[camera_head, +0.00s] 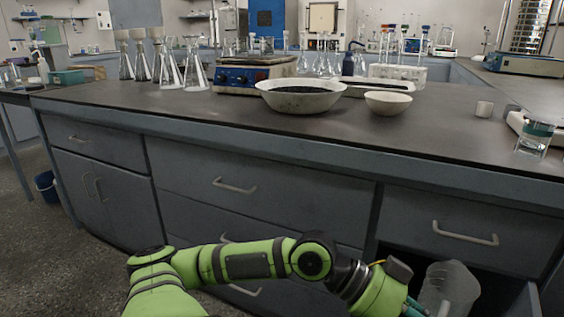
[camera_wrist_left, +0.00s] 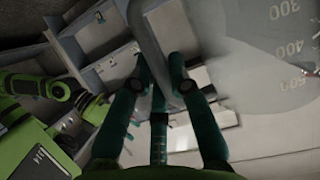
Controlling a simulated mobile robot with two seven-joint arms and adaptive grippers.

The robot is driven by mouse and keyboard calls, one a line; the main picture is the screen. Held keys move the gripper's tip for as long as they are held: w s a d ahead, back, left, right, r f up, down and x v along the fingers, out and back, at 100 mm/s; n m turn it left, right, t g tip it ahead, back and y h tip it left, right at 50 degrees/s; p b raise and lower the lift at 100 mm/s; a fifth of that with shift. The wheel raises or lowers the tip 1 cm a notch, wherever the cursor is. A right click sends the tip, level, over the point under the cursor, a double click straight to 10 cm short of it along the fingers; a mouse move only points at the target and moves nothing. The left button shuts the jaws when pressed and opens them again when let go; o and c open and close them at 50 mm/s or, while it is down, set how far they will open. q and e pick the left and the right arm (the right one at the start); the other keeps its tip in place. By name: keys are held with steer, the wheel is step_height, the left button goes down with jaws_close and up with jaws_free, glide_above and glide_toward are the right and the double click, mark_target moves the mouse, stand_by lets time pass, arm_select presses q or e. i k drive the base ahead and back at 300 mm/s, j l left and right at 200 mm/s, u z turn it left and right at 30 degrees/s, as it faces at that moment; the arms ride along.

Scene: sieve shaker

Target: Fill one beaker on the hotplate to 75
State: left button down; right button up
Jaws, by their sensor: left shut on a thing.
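My left gripper (camera_head: 418,306) is low in front of the open cabinet, at the bottom right of the head view. It is shut on the handle of a large translucent measuring jug (camera_head: 451,288). In the left wrist view the fingers (camera_wrist_left: 160,86) close around the handle, and the jug (camera_wrist_left: 245,60) shows marks 300, 400 and 500. I cannot tell how much liquid is in it. A blue-fronted hotplate-like unit (camera_head: 238,78) stands on the bench. A glass beaker with a teal band (camera_head: 535,140) stands at the right bench edge. My right gripper is not in view.
A wide white bowl (camera_head: 300,103) and a smaller bowl (camera_head: 388,104) stand on the bench (camera_head: 150,100). Several flasks (camera_head: 196,75) are at the left. The front middle of the bench is clear.

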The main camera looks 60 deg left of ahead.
mark_target(241, 43)
steer(key=u, duration=0.8)
steer(key=i+u, duration=0.1)
steer(key=u, duration=0.25)
steer(key=i+u, duration=0.1)
steer(key=u, duration=0.65)
steer(key=i+l, duration=0.25)
